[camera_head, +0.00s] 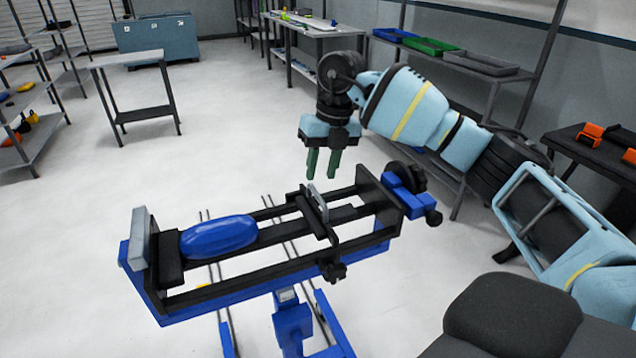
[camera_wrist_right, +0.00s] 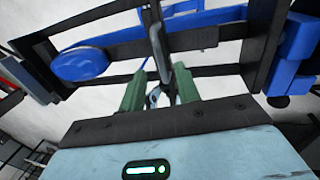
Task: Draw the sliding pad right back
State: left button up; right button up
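A blue and black wrapping bench (camera_head: 240,290) stands in the middle of the head view. Its sliding pad, a black crosspiece (camera_head: 312,216) with a grey upright handle (camera_head: 319,201), sits across the rails right of centre. A smooth blue oval piece (camera_head: 219,236) lies at the left end, apart from the pad. My right gripper (camera_head: 322,163) points down above and behind the pad, its green fingers apart and empty. In the right wrist view the handle (camera_wrist_right: 157,45) shows beyond the gap between the open fingers (camera_wrist_right: 160,95). My left gripper is not in view.
A black end plate with a blue clamp and knob (camera_head: 405,188) closes the bench's right end; a grey plate (camera_head: 139,238) stands at its left end. A small table (camera_head: 130,62) and shelves are farther back. The floor around the bench is mostly clear.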

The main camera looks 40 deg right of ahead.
aim_at(316, 192)
jog(key=shift+w+a+f, duration=0.1)
jog(key=shift+a+f, duration=0.1)
jog(key=shift+f, duration=0.8)
jog(key=shift+a+f, duration=0.2)
jog(key=shift+f, duration=0.8)
jog(key=shift+c, duration=0.2)
grip_shut()
